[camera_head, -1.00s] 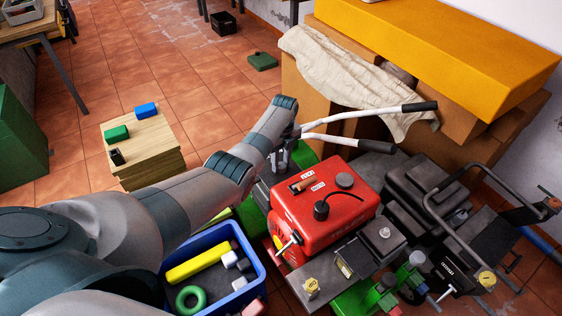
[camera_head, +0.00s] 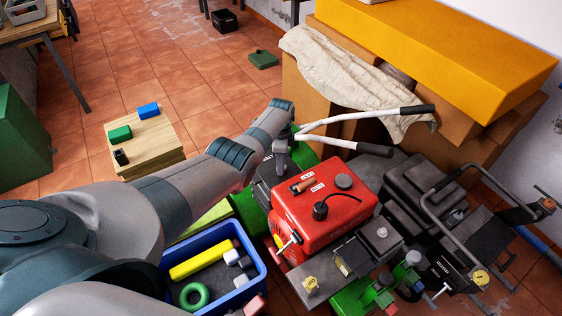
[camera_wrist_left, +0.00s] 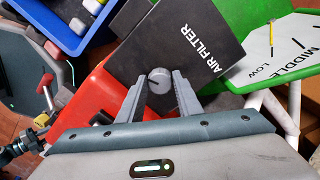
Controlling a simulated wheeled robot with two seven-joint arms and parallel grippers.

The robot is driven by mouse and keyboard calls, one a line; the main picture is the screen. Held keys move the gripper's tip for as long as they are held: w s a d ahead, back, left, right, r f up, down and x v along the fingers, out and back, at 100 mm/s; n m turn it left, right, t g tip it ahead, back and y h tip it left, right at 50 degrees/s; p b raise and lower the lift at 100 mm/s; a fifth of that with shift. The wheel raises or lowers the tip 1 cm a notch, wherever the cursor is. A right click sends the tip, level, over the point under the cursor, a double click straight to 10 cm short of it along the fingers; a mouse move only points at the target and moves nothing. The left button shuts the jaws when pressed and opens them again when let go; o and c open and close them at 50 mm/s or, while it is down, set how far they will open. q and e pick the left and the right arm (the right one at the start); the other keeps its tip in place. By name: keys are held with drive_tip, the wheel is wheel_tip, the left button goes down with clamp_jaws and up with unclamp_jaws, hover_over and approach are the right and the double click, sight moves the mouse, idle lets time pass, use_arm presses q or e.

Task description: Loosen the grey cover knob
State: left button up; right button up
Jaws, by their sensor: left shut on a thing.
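The grey cover knob (camera_wrist_left: 159,80) is a small round knob with a dark slot on the black air filter cover (camera_wrist_left: 200,38), marked "AIR FILTER". My left gripper (camera_wrist_left: 160,87) has one finger on each side of the knob and is shut on it. In the head view my left gripper (camera_head: 281,148) points down at the black cover, left of the red tank (camera_head: 318,215); the knob is hidden there behind the fingers. My right gripper is not in view.
White handlebars (camera_head: 350,118) with black grips rise just behind my left gripper. A blue crate (camera_head: 262,272) with several loose items stands in front. A green plate lettered "MIDDLE" and "LOW" (camera_wrist_left: 283,50) lies right of the cover in the wrist view.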

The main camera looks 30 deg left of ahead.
use_arm(q)
drive_tip(key=shift+s+n, duration=0.1)
drive_tip(key=shift+n, duration=0.8)
drive_tip(key=shift+n+p, duration=0.4)
drive_tip(key=shift+n, duration=0.1)
drive_tip(key=n+p, duration=0.1)
drive_tip(key=n, duration=0.5)
drive_tip(key=shift+s+d+r+p, duration=0.1)
drive_tip(key=shift+p, duration=0.25)
drive_tip(key=shift+n+t+p, duration=0.3)
drive_tip(key=shift+n+p, duration=0.25)
drive_tip(key=shift+n, duration=2.05)
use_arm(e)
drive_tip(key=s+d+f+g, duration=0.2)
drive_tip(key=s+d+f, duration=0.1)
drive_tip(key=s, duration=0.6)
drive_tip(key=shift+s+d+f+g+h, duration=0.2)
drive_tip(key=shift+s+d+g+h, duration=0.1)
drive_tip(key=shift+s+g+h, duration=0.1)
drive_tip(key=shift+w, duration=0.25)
use_arm(q)
drive_tip(key=o, duration=1)
drive_tip(key=shift+o, duration=0.2)
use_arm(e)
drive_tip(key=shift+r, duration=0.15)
